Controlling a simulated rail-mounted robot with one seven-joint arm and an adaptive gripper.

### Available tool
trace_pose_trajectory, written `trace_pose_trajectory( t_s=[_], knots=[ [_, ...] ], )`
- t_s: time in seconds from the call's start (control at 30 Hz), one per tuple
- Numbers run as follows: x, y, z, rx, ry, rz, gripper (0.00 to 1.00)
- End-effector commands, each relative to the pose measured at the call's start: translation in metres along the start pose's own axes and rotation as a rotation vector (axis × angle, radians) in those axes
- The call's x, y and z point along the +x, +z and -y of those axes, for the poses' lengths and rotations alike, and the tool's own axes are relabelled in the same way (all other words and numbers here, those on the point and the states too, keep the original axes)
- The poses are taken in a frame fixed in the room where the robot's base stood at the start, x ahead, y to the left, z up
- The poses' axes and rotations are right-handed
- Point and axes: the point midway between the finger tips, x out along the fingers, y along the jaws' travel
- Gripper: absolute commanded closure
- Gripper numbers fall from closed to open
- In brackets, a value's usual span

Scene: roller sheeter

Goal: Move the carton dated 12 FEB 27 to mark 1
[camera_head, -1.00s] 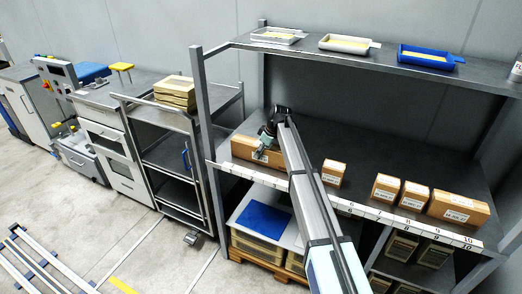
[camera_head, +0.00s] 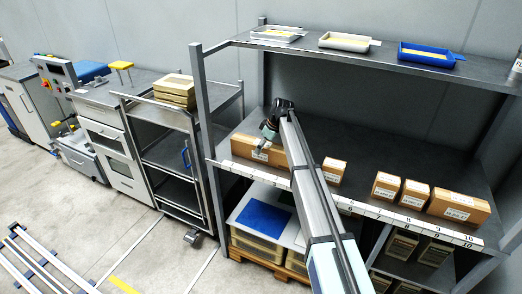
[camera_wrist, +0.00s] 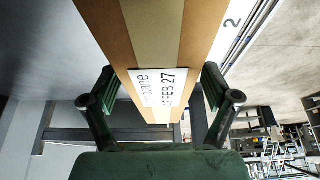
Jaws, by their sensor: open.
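A long brown carton (camera_head: 240,147) lies at the left end of the middle shelf, behind the white number strip (camera_head: 240,170). In the wrist view the carton (camera_wrist: 155,25) shows its white label (camera_wrist: 160,87), reading 12 FEB 27. My gripper (camera_head: 266,138) is at this carton in the head view. In the wrist view its fingers (camera_wrist: 160,80) are open, one on each side of the carton's labelled end. A 2 shows on the strip beside the carton in the wrist view. The strip's left-end numbers are too small to read in the head view.
A small carton (camera_head: 334,170) stands right of my arm. Several more cartons (camera_head: 459,207) stand toward the shelf's right end. Trays (camera_head: 431,54) lie on the upper shelf above. A grey post (camera_head: 203,105) bounds the shelf at left. The shelf behind the cartons is clear.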

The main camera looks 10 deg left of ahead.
Motion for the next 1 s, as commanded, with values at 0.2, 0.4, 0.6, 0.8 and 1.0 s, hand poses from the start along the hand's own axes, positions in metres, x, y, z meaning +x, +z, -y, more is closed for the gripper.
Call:
trace_pose_trajectory(
  t_s=[0.2, 0.4, 0.6, 0.8, 1.0],
  knots=[
    [-0.042, 0.001, 0.0, 0.0, 0.003, -0.002, 0.13],
    [-0.077, 0.001, -0.001, 0.0, 0.003, -0.001, 0.13],
    [-0.095, 0.0, 0.0, 0.0, 0.001, 0.0, 0.13],
    [-0.099, 0.0, 0.0, 0.0, 0.001, 0.0, 0.13],
    [-0.098, 0.0, 0.001, -0.001, 0.0, 0.0, 0.13]
  ],
)
